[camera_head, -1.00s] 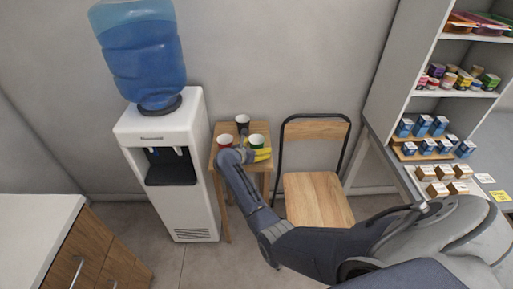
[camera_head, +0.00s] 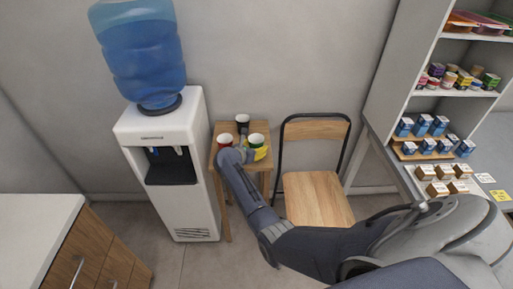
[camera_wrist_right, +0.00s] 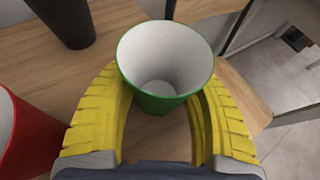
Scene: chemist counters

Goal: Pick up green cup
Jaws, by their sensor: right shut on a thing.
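The green cup (camera_head: 257,140) stands upright on the small wooden stool (camera_head: 229,129), white inside. In the right wrist view the green cup (camera_wrist_right: 166,68) is between the yellow fingers of my right gripper (camera_wrist_right: 163,110), which are shut around its sides. In the head view the right gripper (camera_head: 257,153) reaches the cup from the front, and its yellow fingers show around the cup's lower part. A red cup (camera_head: 225,140) stands to the left, also in the right wrist view (camera_wrist_right: 30,135). A black cup (camera_head: 242,120) stands behind. My left gripper is not in view.
A white water dispenser (camera_head: 170,165) with a blue bottle stands close to the left of the stool. A wooden folding chair (camera_head: 316,195) is to the right. A shelf (camera_head: 455,93) with cartons and cans is at the far right.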

